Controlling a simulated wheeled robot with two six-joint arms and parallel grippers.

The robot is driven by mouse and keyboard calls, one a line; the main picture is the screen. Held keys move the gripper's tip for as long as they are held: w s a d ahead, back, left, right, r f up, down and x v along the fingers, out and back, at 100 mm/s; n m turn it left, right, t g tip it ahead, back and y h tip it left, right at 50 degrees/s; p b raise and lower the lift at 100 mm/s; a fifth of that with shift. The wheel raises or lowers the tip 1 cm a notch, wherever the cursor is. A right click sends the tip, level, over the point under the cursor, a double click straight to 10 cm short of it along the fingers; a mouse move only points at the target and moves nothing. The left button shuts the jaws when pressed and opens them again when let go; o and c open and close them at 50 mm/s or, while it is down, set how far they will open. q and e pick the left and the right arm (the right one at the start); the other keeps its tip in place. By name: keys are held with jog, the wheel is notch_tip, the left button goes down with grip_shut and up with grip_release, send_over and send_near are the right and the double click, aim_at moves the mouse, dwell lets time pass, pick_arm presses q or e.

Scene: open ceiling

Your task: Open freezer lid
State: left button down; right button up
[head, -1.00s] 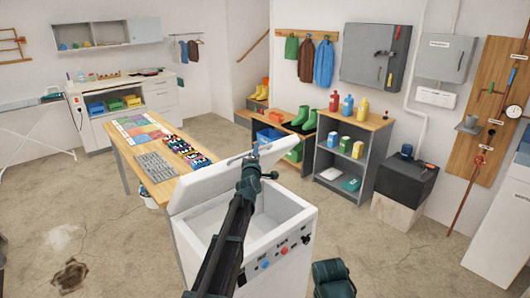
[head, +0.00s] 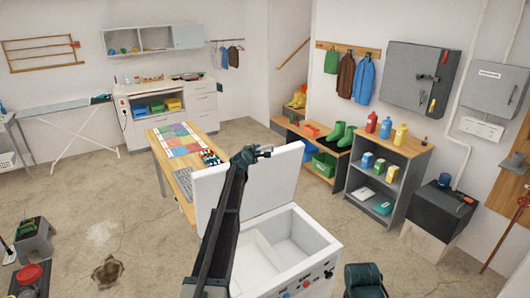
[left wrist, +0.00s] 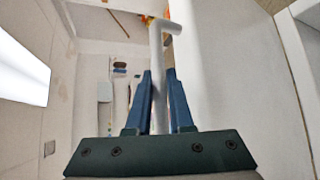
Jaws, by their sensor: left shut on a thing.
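The white chest freezer (head: 325,262) stands at the bottom centre of the head view, its divided inside showing bare and white. Its lid (head: 278,182) is raised and stands close to upright at the back of the freezer. My left gripper (head: 262,152) is at the lid's upper edge, shut on the light handle. In the left wrist view my gripper's blue fingers (left wrist: 160,100) are on both sides of the pale handle (left wrist: 157,58), with the white lid beside them. My left arm covers part of the freezer's left side. My right gripper is not seen.
A wooden table (head: 158,158) with a colourful sheet stands behind the lid on the left. A grey shelf (head: 402,150) with bottles and a black box (head: 440,210) stand to the right. Bare floor (head: 130,225) lies to the left.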

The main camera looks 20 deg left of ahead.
pick_arm(q)
jog(key=shift+w+a+r+g+p, duration=0.15)
jog(key=shift+w+a+p, duration=0.1)
jog(key=shift+w+a, duration=0.35)
jog(key=shift+w+a+r+g+p, duration=0.1)
jog(key=shift+w+a+g+p, duration=0.1)
jog(key=shift+w+a, duration=0.35)
jog(key=shift+a, duration=0.35)
jog(key=c, duration=0.8)
grip_release()
jog(key=shift+a, duration=0.1)
jog(key=shift+s, duration=0.1)
jog(key=shift+s+d+r, duration=0.1)
jog(key=shift+s+d, duration=0.1)
jog(key=shift+s, duration=0.25)
jog(key=a+p+v, duration=0.1)
jog(key=p+v, duration=0.3)
jog(key=v, duration=0.8)
jog(key=shift+s+d+r+p, duration=0.2)
jog(key=shift+s+d+p, duration=0.05)
jog(key=shift+s+p, duration=0.05)
